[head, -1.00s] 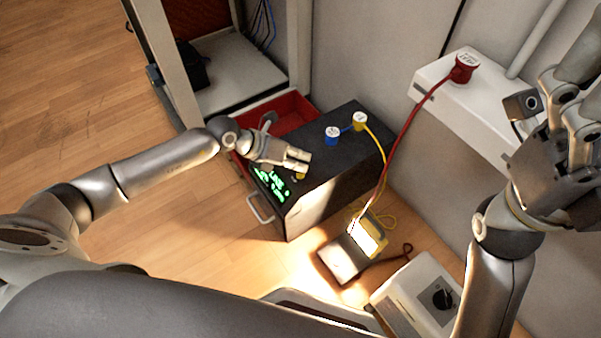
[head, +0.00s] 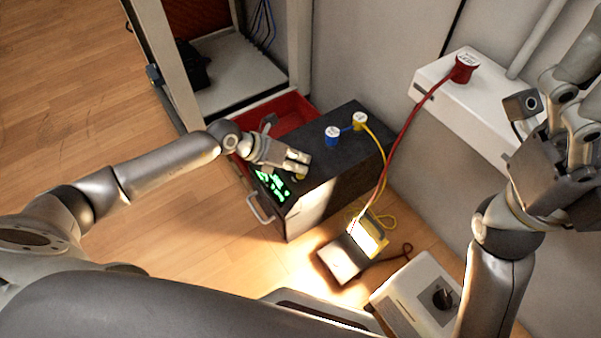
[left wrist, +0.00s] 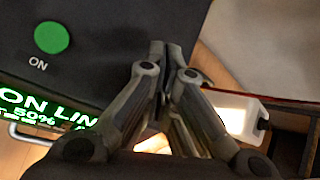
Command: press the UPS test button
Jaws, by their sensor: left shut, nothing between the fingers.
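The UPS is a black box (head: 345,155) on the floor with a lit green display (head: 272,185) at its front edge. In the left wrist view the display (left wrist: 45,112) reads "ON LINE" and "50%", and a round green button (left wrist: 51,37) marked "ON" sits beside it. My left gripper (head: 303,163) is shut and empty over the front part of the top. A small yellow part (head: 300,177) shows just under its fingertips, mostly hidden; I cannot tell whether they touch it. My right gripper (head: 562,110) is at the upper right, away from the UPS.
A red cable (head: 405,140) runs from a red plug on the white wall box (head: 430,75). A red bin (head: 290,112) is behind my left gripper. A lit yellow device (head: 368,238) lies on the floor.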

